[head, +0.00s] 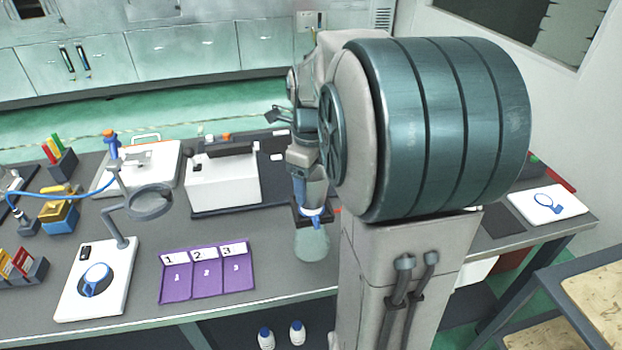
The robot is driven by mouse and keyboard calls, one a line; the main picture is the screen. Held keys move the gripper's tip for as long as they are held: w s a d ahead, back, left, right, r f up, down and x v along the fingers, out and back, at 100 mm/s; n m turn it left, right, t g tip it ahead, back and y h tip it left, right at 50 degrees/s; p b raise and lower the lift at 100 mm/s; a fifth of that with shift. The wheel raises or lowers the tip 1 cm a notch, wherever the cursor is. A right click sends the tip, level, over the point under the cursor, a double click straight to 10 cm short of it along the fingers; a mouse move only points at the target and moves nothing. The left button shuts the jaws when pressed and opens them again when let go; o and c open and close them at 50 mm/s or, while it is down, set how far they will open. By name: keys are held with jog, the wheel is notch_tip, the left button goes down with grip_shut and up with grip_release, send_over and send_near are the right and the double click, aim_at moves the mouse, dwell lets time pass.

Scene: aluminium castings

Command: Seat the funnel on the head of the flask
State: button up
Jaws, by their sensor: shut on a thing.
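My gripper (312,219) points down over the near part of the bench, left of my arm's column. It is shut on a small blue-and-white thing, which looks like the funnel, though the fingers hide most of it. Directly beneath is a pale, see-through rounded body (312,244), which looks like the flask. Its head is hidden by the gripper. I cannot tell whether the two touch or whether the flask rests on the bench.
A purple mat (207,290) numbered 1 to 3 lies left of the gripper. A stand with a grey ring (149,202) and a white board (70,300) bearing a blue-rimmed round thing (94,280) are further left. A white device (225,182) stands behind. My arm blocks the right side.

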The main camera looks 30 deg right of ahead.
jog(key=shift+f+b, duration=0.7)
jog(key=shift+f, duration=0.3)
jog(key=o, duration=1.1)
jog(key=shift+r, duration=0.1)
notch_tip(320, 180, up, 14)
jog(key=shift+a+f, duration=0.1)
jog(key=shift+f, duration=0.1)
